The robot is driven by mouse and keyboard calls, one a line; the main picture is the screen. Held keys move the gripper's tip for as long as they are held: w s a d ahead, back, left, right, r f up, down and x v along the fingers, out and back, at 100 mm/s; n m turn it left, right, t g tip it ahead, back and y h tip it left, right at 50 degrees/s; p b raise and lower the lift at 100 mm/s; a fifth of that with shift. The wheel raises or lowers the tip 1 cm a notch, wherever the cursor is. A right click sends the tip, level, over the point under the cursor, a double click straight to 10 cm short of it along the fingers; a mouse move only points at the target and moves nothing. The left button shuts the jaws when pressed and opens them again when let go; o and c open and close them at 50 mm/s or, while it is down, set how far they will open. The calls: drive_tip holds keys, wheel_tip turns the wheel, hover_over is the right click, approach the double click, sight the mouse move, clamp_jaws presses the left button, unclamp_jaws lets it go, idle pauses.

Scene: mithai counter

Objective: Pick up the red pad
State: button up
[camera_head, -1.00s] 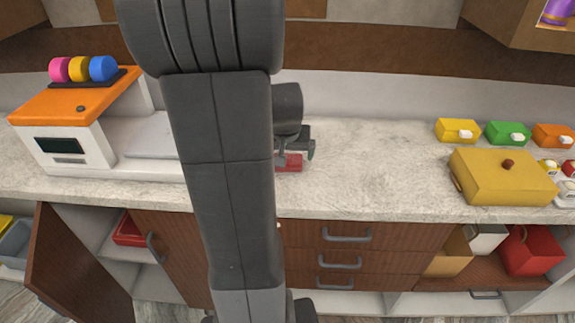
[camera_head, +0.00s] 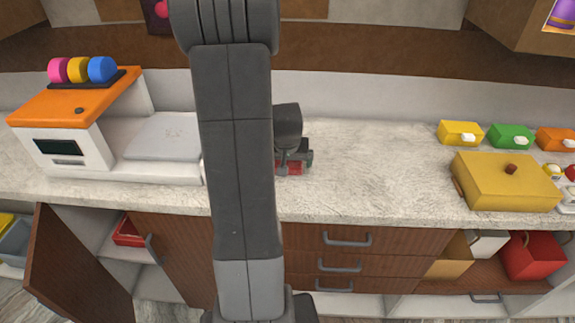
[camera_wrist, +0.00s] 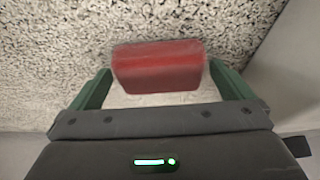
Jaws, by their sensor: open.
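The red pad (camera_head: 295,168) lies on the pale stone counter (camera_head: 370,180), just right of my arm in the head view and partly hidden by my gripper. In the wrist view the red pad (camera_wrist: 158,66) is a slightly blurred block just ahead of and between my two green fingers. My gripper (camera_wrist: 160,85) is open, with a finger to each side of the pad and a gap at both sides. In the head view my gripper (camera_head: 300,160) is low over the counter at the pad, and its fingers are hard to make out.
A white scale with an orange top (camera_head: 75,100) stands left on the counter. A yellow lidded box (camera_head: 500,185) and small yellow (camera_head: 458,133), green (camera_head: 510,136) and orange boxes (camera_head: 555,138) stand right. The counter between is clear. A cabinet door (camera_head: 75,260) hangs open below left.

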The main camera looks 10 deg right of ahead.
sight(287, 163)
drive_tip(key=c, duration=0.9)
drive_tip(key=shift+r, duration=0.1)
wheel_tip(287, 163, up, 10)
drive_tip(key=o, duration=0.4)
drive_tip(key=c, duration=0.3)
